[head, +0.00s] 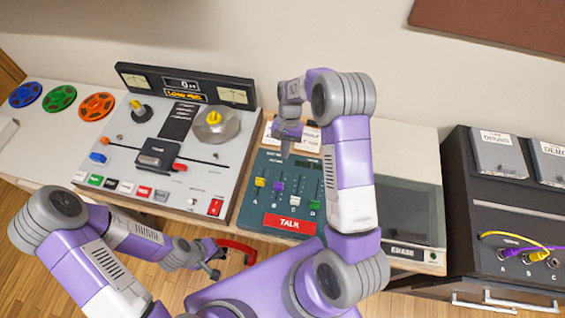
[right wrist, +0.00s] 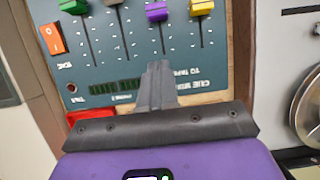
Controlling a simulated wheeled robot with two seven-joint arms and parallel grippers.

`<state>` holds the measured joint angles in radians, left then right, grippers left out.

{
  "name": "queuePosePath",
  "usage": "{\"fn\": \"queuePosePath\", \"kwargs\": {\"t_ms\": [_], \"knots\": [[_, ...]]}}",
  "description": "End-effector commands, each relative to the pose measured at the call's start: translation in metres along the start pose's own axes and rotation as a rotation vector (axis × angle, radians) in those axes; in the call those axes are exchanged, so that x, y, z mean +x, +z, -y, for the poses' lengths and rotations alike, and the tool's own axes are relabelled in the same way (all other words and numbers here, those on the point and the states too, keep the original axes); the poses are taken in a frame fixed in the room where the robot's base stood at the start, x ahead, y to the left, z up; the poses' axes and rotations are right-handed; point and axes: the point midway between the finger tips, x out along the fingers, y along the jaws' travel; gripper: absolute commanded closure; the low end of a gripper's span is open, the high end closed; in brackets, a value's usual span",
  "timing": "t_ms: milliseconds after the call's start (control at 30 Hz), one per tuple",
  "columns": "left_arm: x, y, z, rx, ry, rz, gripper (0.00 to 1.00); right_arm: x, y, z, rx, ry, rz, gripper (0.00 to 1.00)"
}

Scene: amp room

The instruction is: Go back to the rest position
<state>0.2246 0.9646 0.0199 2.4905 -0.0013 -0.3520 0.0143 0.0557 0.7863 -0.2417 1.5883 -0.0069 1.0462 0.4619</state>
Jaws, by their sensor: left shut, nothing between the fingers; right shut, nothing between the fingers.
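My right gripper (head: 286,146) is over the upper part of the teal fader panel (head: 262,207), seen in the head view. In the right wrist view its fingers (right wrist: 158,82) are shut with nothing between them, near the panel's printed end. I cannot tell whether they touch the panel. My left gripper (head: 213,271) hangs low at the front, below the console's front edge and near a red curved object (head: 236,246). It is shut and empty.
The tape console (head: 225,160) with knobs and buttons stands left of the fader panel. A grey ERASE unit (head: 408,215) is to the right, then a dark patch box (head: 480,195) with yellow and purple cables. Coloured reels (head: 60,98) lie at far left. Wooden floor shows at the front.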

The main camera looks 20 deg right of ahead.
Motion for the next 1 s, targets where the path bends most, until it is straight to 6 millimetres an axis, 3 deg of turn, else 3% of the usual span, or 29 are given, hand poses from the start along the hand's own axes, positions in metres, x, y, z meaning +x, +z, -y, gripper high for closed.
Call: {"fn": "queuePosePath", "kwargs": {"t_ms": [200, 633, 1000], "knots": [[-0.003, 0.0, -0.001, 0.0, 0.0, 0.0, 1.0, -0.033, 0.0, 0.0, 0.0, 0.0, -0.001, 1.0], [-0.007, 0.0, -0.002, 0.0, 0.0, 0.0, 1.0, -0.044, 0.001, 0.0, 0.0, 0.001, 0.001, 1.0], [-0.065, 0.003, -0.024, 0.0, 0.0, 0.0, 1.0, -0.102, 0.025, 0.0, 0.0, 0.001, 0.0, 1.0]]}}
